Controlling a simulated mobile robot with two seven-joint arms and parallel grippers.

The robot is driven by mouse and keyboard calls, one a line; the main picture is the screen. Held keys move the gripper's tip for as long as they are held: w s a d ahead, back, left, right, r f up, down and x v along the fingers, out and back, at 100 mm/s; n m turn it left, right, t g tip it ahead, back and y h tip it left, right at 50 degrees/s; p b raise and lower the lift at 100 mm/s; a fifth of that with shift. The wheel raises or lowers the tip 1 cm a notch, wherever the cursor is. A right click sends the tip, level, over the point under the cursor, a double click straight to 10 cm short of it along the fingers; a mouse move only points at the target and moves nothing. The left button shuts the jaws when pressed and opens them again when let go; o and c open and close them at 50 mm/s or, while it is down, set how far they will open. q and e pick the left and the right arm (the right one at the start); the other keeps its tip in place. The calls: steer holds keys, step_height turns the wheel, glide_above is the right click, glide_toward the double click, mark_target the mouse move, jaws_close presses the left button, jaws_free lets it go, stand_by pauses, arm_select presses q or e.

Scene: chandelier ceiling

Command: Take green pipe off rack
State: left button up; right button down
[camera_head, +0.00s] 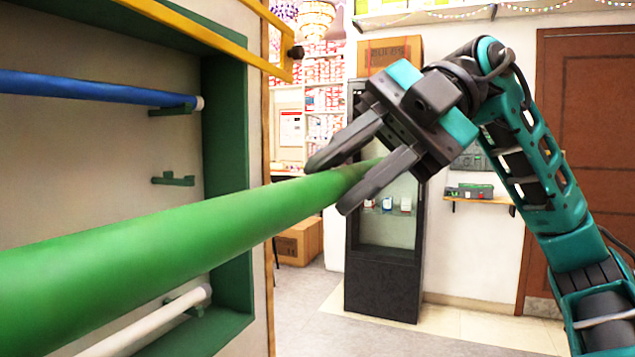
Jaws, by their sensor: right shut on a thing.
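The green pipe (180,240) crosses the camera_head view from the lower left up to the middle, large and close, in front of the rack. Its near end runs out of the picture. My right gripper (328,186) is shut on the green pipe near its far end, with a finger on either side. The green-framed rack (228,150) stands at the left. One of its green brackets (173,180) is bare, and the pipe is clear of it. My left gripper is not in view.
A blue pipe (90,88) and a white pipe (150,322) lie on the rack. A yellow bar (215,40) crosses its top. A dark glass cabinet (384,285) and a cardboard box (298,242) stand behind. Floor (330,335) shows free at the bottom middle.

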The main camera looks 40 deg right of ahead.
steer(key=shift+s+d+f, duration=0.1)
steer(key=shift+s+d, duration=0.1)
steer(key=shift+s, duration=0.25)
arm_select(q)
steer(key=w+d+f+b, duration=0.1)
steer(key=b, duration=0.3)
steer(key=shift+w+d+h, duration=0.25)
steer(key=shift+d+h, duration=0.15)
arm_select(e)
steer(key=s+d, duration=0.3)
steer(key=s, duration=0.5)
steer(key=shift+s+d+r, duration=0.15)
steer(key=shift+d+r, duration=0.05)
steer(key=shift+d, duration=0.05)
